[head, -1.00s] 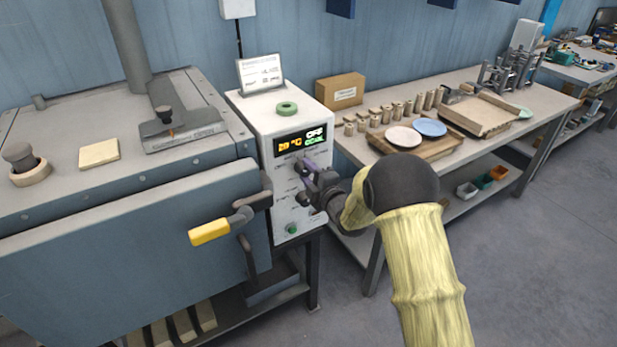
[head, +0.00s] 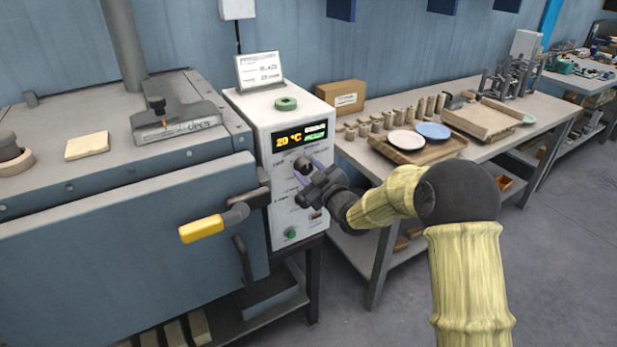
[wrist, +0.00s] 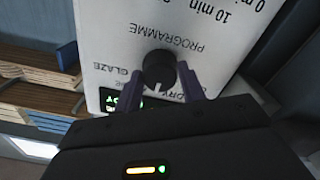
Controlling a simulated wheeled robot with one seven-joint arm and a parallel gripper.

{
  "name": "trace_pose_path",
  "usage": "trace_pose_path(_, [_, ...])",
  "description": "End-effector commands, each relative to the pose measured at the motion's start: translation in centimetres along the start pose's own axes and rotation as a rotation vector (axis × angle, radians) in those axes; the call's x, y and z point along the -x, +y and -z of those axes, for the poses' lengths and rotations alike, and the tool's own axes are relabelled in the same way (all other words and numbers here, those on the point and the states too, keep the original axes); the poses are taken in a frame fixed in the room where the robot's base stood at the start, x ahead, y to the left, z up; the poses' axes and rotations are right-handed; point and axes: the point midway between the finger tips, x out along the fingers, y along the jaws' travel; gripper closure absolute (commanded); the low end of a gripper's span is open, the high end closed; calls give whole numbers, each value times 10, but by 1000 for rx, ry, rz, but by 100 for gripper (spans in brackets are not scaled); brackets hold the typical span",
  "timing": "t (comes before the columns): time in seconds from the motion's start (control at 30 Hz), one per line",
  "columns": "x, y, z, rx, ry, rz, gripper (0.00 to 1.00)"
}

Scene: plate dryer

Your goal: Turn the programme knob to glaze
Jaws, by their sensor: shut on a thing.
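The white control box (head: 288,119) stands right of the big blue-grey machine. Its display (head: 300,139) shows an orange 20 °C; the words beside it are too blurred to read surely. My gripper (head: 308,171), with purple fingers, is at the upper knob on the box's front. In the wrist view my gripper (wrist: 160,82) is shut on the black programme knob (wrist: 158,66), one finger on each side. The panel appears upside down there, with PROGRAMME above the knob and GLAZE at its left. The knob's white pointer mark points down in that picture, between GLAZE and a partly hidden label.
A yellow-handled lever (head: 203,229) sticks out from the machine front, left of the box. A card (head: 259,71) and a green ring (head: 286,103) are on the box. A workbench (head: 487,156) with plates and a cardboard box (head: 341,96) stands at right.

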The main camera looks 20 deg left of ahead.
Motion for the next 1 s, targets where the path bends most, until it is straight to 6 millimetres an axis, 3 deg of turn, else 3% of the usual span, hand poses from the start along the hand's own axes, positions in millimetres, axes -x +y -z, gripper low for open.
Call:
trace_pose_path(0.03, [2, -1, -6, -47, -9, 0, 83])
trace_pose_path(1.0, [1, -2, -3, -916, -8, 1, 83])
